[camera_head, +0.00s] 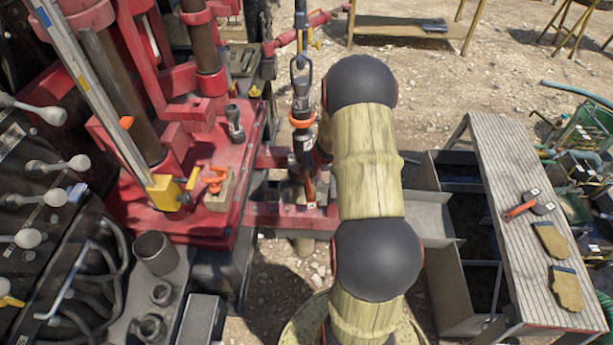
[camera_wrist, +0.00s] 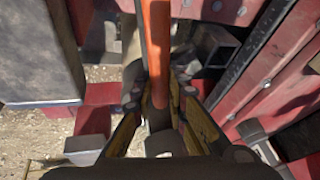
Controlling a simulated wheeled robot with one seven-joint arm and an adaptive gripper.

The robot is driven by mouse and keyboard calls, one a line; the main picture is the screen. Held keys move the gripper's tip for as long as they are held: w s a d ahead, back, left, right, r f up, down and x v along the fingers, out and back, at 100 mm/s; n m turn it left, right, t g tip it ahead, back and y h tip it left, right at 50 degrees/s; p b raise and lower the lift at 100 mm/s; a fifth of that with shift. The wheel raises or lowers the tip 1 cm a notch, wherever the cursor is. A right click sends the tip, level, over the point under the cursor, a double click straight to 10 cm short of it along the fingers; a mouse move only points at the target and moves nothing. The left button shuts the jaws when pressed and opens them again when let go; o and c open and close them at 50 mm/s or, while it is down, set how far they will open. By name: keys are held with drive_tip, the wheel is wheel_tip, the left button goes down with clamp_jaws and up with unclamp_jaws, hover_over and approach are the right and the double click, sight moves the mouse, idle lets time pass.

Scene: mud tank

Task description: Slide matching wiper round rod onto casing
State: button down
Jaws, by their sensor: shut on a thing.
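My gripper (camera_wrist: 158,108) shows in the wrist view, with its fingers shut on a long orange handle (camera_wrist: 158,50). In the head view my arm hides the gripper. A dark rod assembly (camera_head: 302,85) hangs upright, with an orange ring (camera_head: 301,121) around it. Below, an orange-handled tool (camera_head: 309,188) stands by the rod's lower end; I cannot tell whether it is the held handle. The casing top is not clearly visible. Another orange ring-like piece (camera_head: 215,178) sits on a wooden block (camera_head: 219,194) on the red deck.
The red rig frame (camera_head: 240,150) fills the left, with levers (camera_head: 52,168) at far left. Open compartments (camera_head: 460,255) lie between my arm and the bench.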

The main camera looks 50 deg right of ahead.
idle(0.4)
drive_tip(key=c, duration=1.7)
unclamp_jaws()
drive_tip(key=shift+f, duration=0.1)
drive_tip(key=v, duration=1.2)
